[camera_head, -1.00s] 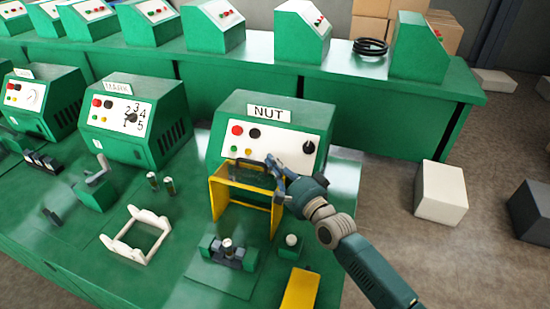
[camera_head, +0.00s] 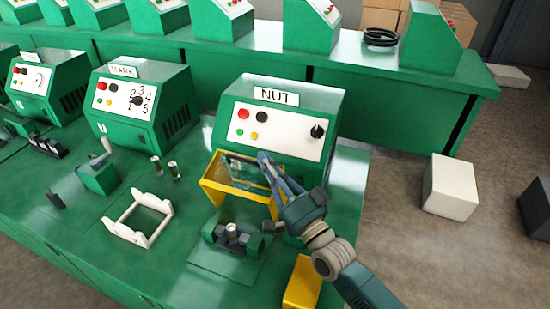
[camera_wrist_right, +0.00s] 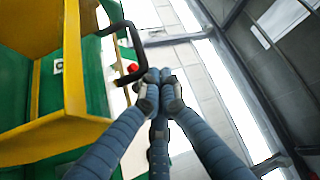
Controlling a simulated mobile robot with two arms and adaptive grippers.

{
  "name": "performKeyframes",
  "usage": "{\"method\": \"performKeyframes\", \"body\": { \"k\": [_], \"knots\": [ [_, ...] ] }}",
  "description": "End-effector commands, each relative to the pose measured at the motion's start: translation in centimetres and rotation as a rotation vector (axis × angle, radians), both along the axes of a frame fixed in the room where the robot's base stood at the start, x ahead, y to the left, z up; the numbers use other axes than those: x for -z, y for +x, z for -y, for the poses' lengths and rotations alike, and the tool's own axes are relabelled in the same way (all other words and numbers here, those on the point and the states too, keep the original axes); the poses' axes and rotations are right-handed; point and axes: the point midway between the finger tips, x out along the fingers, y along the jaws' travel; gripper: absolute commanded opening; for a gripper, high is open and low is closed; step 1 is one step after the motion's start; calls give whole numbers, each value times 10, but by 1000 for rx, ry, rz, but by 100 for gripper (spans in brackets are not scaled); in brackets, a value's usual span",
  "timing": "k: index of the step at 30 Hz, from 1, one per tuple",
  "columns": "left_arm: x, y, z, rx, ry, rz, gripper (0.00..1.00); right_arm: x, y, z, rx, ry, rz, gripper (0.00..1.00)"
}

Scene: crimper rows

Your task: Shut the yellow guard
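The yellow guard (camera_head: 215,188) sits at the front of the green NUT machine (camera_head: 279,95), tilted, with a clear pane inside its frame. It stands above and behind the small fixture (camera_head: 232,240), clear of it. My right gripper (camera_head: 264,158) is at the guard's right side, its arm coming from the lower right. In the right wrist view its fingertips (camera_wrist_right: 157,92) are together, beside the guard's black handle (camera_wrist_right: 128,48). I cannot tell whether they touch it. The yellow guard fills the left of that view (camera_wrist_right: 75,90). My left gripper is not in view.
A yellow block (camera_head: 303,283) lies right of the fixture, close to my right arm. A white frame (camera_head: 139,218) and small cylinders (camera_head: 173,169) are on the bench to the left. The MARK machine (camera_head: 143,105) stands left of the NUT machine. White box (camera_head: 451,187) on the floor.

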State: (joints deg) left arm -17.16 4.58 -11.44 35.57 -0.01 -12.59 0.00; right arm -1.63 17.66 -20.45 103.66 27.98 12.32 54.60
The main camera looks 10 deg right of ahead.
Motion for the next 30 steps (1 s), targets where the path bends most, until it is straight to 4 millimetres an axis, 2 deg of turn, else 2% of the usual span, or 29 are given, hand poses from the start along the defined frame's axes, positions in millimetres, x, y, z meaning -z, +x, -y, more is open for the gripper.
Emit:
{"method": "performKeyframes", "body": {
  "k": [1, 6, 15, 21, 30],
  "knots": [
    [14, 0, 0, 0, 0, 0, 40, 10, -10, -8, -4, -24, 31, 0],
    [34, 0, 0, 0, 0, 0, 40, 13, -39, -27, -4, -108, 152, 0],
    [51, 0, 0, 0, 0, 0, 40, 20, -75, -51, -2, -199, 286, 0],
    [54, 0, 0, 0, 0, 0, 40, 24, -87, -60, -1, -198, 284, 0],
    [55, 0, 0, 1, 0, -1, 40, 25, -93, -63, 0, -197, 286, 0]
  ]
}}
